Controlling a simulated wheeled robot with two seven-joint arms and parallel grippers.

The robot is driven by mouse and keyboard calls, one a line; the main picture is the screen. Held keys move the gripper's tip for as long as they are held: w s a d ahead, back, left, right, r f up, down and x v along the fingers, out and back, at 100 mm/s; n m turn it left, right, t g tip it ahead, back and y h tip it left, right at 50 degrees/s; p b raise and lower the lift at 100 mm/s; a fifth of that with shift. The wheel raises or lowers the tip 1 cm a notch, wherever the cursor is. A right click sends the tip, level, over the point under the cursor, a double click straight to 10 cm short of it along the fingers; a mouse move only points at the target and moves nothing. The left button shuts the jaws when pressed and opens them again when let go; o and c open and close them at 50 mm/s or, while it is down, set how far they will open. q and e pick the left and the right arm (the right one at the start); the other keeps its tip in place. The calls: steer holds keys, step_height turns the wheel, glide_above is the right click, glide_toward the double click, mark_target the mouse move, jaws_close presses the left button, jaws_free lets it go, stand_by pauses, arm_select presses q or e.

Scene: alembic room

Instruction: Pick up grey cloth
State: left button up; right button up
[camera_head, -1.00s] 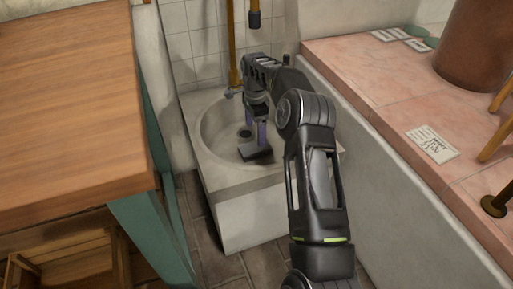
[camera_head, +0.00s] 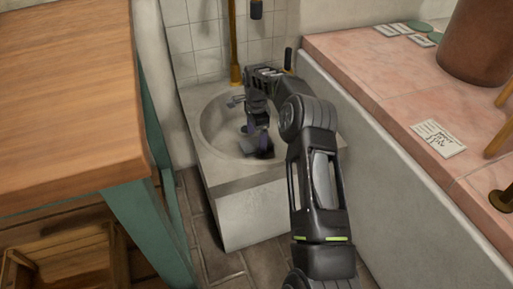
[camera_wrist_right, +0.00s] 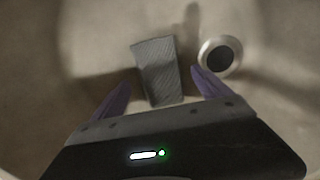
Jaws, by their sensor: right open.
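The grey cloth (camera_wrist_right: 156,68) is a small, ribbed, folded strip lying in the bottom of the stone basin (camera_head: 196,137). It shows clearly in the right wrist view, beside the round drain (camera_wrist_right: 220,57). In the head view my right gripper largely hides that spot, and the cloth is hard to make out there. My right gripper (camera_head: 260,146) is down inside the basin. Its two purple fingers are spread in the wrist view (camera_wrist_right: 162,78), one on each side of the cloth's near part, with nothing gripped. My left gripper is not in view.
The basin's rim and walls surround my right gripper. A tap pipe (camera_head: 234,50) rises at the back. A pink tiled ledge (camera_head: 385,95) with cards (camera_head: 438,139) and a brown pot (camera_head: 478,42) is at right. A wooden table (camera_head: 65,95) is at left.

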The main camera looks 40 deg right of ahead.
steer(key=shift+f, duration=0.95)
steer(key=c, duration=1.6)
steer(key=shift+r, duration=0.4)
